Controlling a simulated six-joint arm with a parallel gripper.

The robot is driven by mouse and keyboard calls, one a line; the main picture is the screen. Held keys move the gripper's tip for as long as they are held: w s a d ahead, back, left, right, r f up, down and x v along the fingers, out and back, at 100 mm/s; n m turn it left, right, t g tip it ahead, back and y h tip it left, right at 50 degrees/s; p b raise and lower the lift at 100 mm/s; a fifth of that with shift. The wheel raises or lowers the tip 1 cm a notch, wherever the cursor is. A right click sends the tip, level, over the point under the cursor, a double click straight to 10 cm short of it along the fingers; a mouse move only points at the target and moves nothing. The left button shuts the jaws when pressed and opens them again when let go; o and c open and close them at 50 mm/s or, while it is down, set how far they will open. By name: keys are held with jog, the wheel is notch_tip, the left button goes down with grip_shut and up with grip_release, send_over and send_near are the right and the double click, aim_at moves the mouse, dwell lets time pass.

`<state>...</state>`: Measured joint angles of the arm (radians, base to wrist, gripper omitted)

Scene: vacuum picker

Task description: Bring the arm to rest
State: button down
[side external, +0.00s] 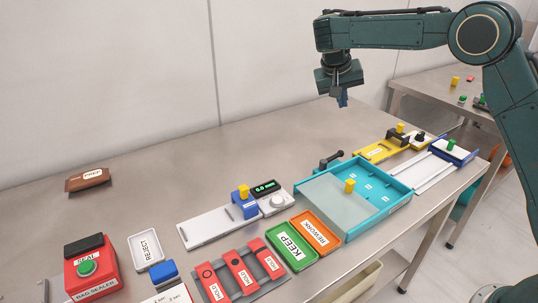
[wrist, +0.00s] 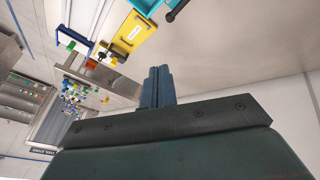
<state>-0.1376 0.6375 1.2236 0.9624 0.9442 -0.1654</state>
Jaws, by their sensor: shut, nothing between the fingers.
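My gripper (side external: 342,100) hangs from my dark green arm, high above the back of the steel table in the side view. It points down, shut and empty, touching nothing. In the wrist view its two blue fingers (wrist: 158,85) stand side by side, pressed together. The arm reaches in from the right edge, bent at a raised elbow, with its forearm roughly level.
Below and right are a teal tray (side external: 397,203) with a yellow knob, a yellow fixture (side external: 376,152) and a blue-ended slide (side external: 453,150). Nearer stand green and orange trays, red moulds (side external: 243,275) and a red bag sealer (side external: 91,268). The table's back middle (side external: 250,150) is clear.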

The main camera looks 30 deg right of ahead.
jog(key=s+a+r+n+t+y, duration=0.1)
jog(key=s+r+n, duration=0.1)
jog(key=s+r, duration=0.5)
jog(key=s+r+n+t+y, duration=0.1)
jog(key=s+r+y, duration=0.15)
jog(key=s, duration=0.85)
jog(key=s+a+f+n+t+y, duration=0.1)
jog(key=s+a+f+n, duration=0.15)
jog(key=s, duration=0.75)
jog(key=s+a+f+n+t+y, duration=0.1)
jog(key=s+a+f, duration=0.25)
jog(key=s, duration=0.65)
jog(key=w+d+r+g, duration=0.1)
jog(key=w+d, duration=0.1)
jog(key=w, duration=0.9)
jog(key=w+d+r, duration=0.1)
jog(key=w+r, duration=0.1)
jog(key=w, duration=0.9)
jog(key=w+d+f, duration=0.3)
jog(key=w+f, duration=0.4)
jog(key=w, duration=0.3)
jog(key=w+d+f+n, duration=0.1)
jog(key=w+d+f, duration=0.3)
jog(key=w+f, duration=0.3)
jog(key=w, duration=0.3)
jog(key=shift+d+f+g, duration=0.2)
jog(key=shift+d+g, duration=0.05)
jog(key=shift+g, duration=0.15)
